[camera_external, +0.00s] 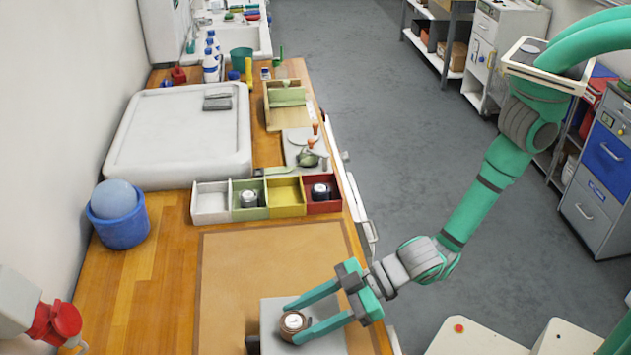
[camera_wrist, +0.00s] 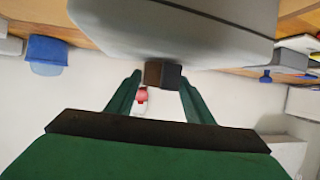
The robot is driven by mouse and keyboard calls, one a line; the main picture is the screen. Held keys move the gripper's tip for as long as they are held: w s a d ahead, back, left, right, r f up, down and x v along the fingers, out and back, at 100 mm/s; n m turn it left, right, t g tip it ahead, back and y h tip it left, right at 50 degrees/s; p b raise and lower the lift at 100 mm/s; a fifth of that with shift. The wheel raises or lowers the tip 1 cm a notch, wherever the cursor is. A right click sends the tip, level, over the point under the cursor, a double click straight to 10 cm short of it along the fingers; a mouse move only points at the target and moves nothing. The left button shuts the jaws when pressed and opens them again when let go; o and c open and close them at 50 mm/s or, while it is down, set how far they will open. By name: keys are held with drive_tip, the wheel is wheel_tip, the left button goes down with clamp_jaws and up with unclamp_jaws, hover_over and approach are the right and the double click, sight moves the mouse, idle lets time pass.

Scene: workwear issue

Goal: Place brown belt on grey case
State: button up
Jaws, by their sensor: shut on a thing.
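The brown belt (camera_external: 292,323) is a small roll with a pale round top. In the external view it sits between the fingertips of my gripper (camera_external: 295,325), which is shut on it. The grey case (camera_external: 326,346) lies flat on the brown mat, under the belt and fingers. In the wrist view the belt (camera_wrist: 152,73) shows as a brown and dark block between the fingertips, right against the edge of the grey case (camera_wrist: 180,30). I cannot tell whether the belt rests on the case or hangs just above it.
A blue bucket (camera_external: 119,230) and a white tray (camera_external: 178,138) are at the left. The mat behind the case is clear.

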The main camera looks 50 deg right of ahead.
drive_tip(key=shift+f, duration=0.3)
drive_tip(key=o, duration=1.1)
drive_tip(key=shift+r, duration=0.1)
drive_tip(key=shift+s+d+r, duration=0.1)
drive_tip(key=v, duration=1.1)
drive_tip(key=shift+s+d, duration=0.2)
drive_tip(key=shift+d, duration=0.1)
